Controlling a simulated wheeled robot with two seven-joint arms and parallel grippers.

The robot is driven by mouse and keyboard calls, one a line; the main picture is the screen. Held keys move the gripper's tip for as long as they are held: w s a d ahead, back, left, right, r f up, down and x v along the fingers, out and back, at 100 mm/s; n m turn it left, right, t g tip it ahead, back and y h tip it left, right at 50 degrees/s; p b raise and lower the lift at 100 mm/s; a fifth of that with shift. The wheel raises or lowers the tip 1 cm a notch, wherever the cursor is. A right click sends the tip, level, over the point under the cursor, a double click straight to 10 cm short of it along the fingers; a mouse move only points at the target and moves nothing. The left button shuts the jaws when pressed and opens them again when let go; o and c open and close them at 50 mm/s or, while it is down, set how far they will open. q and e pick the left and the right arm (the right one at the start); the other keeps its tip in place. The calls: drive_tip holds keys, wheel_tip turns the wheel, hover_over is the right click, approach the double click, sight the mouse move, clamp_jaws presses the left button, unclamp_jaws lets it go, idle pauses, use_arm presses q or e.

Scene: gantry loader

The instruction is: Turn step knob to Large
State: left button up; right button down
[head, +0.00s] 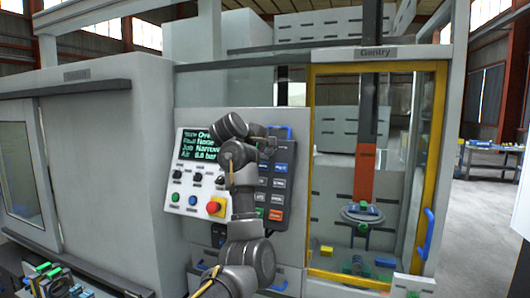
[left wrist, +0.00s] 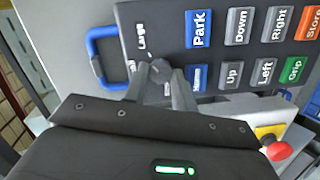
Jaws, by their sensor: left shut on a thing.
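The control panel (head: 188,225) stands in the middle of the head view, with a dark keypad (head: 288,190) on its right side. In the left wrist view, the small dark step knob (left wrist: 159,68) is at the keypad's left part, just below the label "Large" (left wrist: 140,37). My left gripper (left wrist: 158,82) is shut on the knob, one finger on each side. Which way the knob points is hard to tell because the fingers cover part of it. In the head view my left gripper (head: 266,143) is at the keypad's top left and hides the knob. My right gripper is not in view.
Keypad buttons such as Park (left wrist: 198,28) and Up (left wrist: 233,74) lie close beside the fingers. A blue handle (left wrist: 97,58) stands on the panel's edge. A red emergency stop (head: 213,206) is lower on the panel. The yellow-framed gantry door (head: 309,160) is to the right.

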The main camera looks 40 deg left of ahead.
use_arm(q)
drive_tip(key=shift+m, duration=0.9)
drive_tip(key=o, duration=1)
drive_tip(key=shift+s+r+b, duration=0.1)
drive_tip(key=shift+s+b, duration=0.2)
drive_tip(key=shift+b, duration=0.05)
drive_tip(key=p+v, duration=1)
drive_tip(key=p, duration=0.1)
drive_tip(key=shift+r, duration=0.15)
